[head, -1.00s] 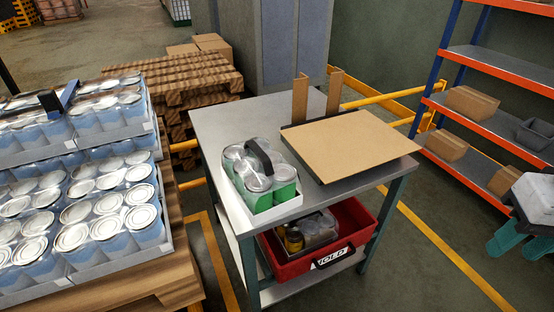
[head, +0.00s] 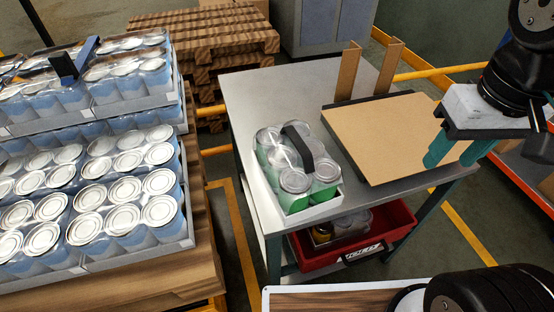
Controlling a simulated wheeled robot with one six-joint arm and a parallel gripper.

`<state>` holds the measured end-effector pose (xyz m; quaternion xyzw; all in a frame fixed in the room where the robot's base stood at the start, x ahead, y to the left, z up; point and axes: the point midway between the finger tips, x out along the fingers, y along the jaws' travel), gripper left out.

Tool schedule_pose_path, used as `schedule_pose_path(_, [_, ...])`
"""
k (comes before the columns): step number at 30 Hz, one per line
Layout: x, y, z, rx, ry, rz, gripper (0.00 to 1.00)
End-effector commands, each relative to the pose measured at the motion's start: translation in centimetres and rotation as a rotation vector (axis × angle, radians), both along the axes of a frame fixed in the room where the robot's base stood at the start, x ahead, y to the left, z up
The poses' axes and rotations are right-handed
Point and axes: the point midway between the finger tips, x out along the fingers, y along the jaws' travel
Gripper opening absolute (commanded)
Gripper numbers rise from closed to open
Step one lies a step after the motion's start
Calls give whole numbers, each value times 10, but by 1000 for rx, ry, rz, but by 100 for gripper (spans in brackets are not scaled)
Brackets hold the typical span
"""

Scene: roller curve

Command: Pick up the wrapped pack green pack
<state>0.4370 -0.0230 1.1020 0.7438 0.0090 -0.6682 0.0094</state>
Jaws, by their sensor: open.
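The wrapped green pack (head: 297,178) is a tray of several green cans under clear film, with a black carry handle (head: 297,146) on top. It stands upright at the left front of the grey table (head: 270,90). My gripper (head: 458,152) has teal fingers and hangs on the right, over the right edge of the cardboard-topped board. It is open and empty, apart from the pack and to its right.
A flat cardboard-topped board (head: 385,130) with two upright brown posts (head: 347,72) lies right of the pack. A red bin (head: 395,232) sits on the shelf below. Stacked trays of blue cans (head: 130,215) stand on a pallet at left.

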Motion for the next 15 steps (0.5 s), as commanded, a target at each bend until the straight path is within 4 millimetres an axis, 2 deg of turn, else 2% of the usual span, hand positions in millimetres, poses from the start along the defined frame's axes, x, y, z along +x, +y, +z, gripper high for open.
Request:
schedule_pose_path(5, [56,35,-3,0,39,98,45])
schedule_pose_path(9, [106,82,-17,-5,66,187,45])
schedule_pose_path(12, [133,119,-33,-9,81,244,45])
schedule_pose_path(15, [152,152,-50,-13,93,289,45])
